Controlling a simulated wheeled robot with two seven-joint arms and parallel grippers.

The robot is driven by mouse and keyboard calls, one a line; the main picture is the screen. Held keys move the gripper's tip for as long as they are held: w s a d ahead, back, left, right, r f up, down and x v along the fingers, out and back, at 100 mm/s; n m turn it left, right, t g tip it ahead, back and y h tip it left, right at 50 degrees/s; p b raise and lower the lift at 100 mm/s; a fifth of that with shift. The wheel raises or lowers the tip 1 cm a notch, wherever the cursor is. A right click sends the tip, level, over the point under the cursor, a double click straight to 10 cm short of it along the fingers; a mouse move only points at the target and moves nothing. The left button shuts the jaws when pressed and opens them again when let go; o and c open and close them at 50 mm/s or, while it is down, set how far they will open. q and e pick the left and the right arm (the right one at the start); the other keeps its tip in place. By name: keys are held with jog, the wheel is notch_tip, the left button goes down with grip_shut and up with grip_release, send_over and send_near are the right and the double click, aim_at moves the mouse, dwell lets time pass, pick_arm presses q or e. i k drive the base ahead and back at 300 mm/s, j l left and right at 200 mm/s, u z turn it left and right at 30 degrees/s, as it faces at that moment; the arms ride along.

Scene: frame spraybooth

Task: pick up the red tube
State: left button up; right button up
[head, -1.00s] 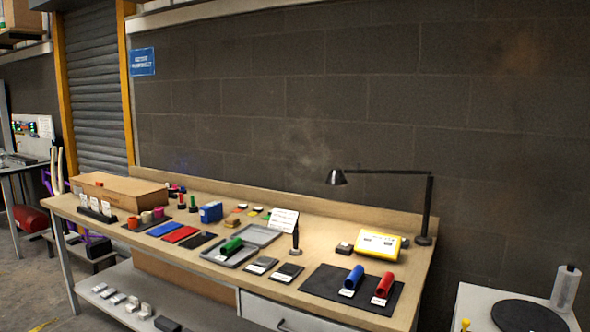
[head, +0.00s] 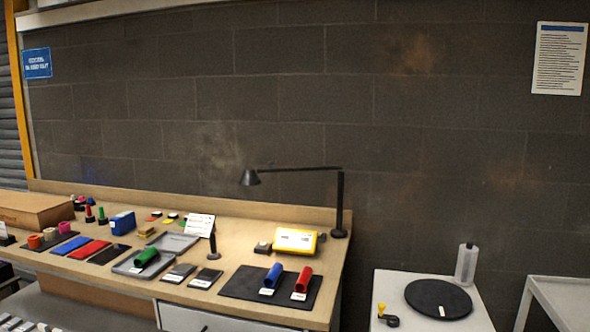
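The red tube (head: 303,280) lies on a black mat (head: 241,281) at the right end of the wooden workbench, with a white label at its near end. A blue tube (head: 273,275) lies just to its left on the same mat, also with a label. A green tube (head: 146,257) lies farther left on a grey tray. Neither of my grippers is in view.
A yellow device (head: 296,240) and a black desk lamp (head: 340,205) stand behind the mat. Right of the bench, a white stand (head: 385,285) holds a black disc (head: 438,298) and a clear bottle (head: 466,265). A gap separates bench and stand.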

aim_at(302, 286)
jog(key=i+l+z, duration=0.25)
jog(key=i+l, duration=0.3)
jog(key=l, duration=0.15)
jog(key=i+l+z, duration=0.25)
jog(key=i+l, duration=0.3)
